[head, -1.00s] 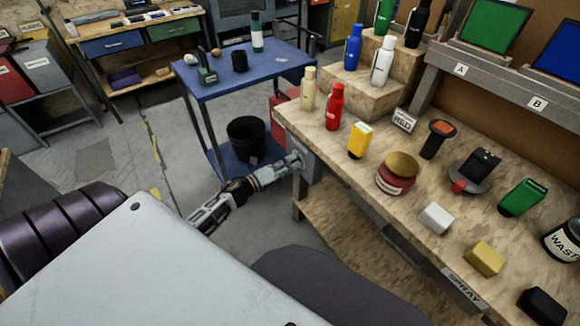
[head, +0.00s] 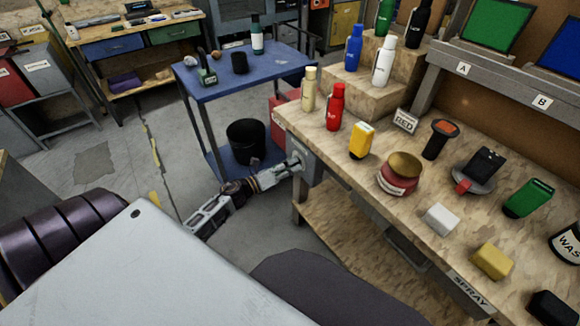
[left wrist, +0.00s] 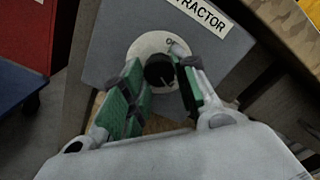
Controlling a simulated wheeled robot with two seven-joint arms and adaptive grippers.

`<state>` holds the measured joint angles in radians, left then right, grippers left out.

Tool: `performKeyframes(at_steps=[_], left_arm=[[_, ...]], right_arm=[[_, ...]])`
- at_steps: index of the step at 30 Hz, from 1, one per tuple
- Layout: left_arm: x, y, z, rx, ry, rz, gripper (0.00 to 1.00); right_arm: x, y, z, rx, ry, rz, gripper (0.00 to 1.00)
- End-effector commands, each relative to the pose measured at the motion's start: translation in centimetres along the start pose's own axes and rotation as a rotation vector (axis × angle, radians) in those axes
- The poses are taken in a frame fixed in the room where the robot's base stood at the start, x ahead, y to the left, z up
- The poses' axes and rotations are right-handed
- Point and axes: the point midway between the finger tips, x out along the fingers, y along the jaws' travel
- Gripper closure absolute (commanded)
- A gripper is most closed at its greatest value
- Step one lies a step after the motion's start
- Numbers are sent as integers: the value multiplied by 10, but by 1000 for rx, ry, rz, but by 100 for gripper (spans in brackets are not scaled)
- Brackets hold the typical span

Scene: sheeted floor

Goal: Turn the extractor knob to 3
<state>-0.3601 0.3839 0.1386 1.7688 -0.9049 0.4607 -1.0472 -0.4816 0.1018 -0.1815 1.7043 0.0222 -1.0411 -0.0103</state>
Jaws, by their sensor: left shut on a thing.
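The extractor knob (left wrist: 159,71) is black and round, with a pale line on its face. It sits on a pale round dial (left wrist: 147,45) on a grey panel (left wrist: 108,35) labelled "EXTRACTOR", partly cut off in the left wrist view. One dial mark, looking like a 0, shows above the knob; other marks are hidden or too small to read. My left gripper (left wrist: 162,80) is shut on the knob, a green-padded finger on each side. In the head view my left gripper (head: 296,163) is at the workbench's left end, covering the knob. My right gripper is not in view.
The wooden workbench (head: 326,150) carries bottles, a red tin (head: 397,182) and several blocks. A blue cart (head: 215,88) stands left of it, with a black bin (head: 246,139) on its lower shelf. Floor between cart and bench is partly clear.

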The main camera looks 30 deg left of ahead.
Motion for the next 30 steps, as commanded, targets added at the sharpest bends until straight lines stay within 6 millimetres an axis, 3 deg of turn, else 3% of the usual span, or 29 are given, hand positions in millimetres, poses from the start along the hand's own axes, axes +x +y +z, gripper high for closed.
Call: performKeyframes(at_steps=[3, 4, 9, 22, 30], left_arm=[[-1, 1, -3, -1, 4, 2, 94], [-1, 1, -3, -1, 4, 2, 69], [0, 1, -2, -1, 3, 1, 49], [-2, 0, 0, -1, 1, 1, 49], [-16, 0, -1, -3, 1, 1, 49]], right_arm=[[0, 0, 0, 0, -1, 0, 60], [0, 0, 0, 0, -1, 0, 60], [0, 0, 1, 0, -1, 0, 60], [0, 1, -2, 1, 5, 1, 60], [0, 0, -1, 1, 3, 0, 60]])
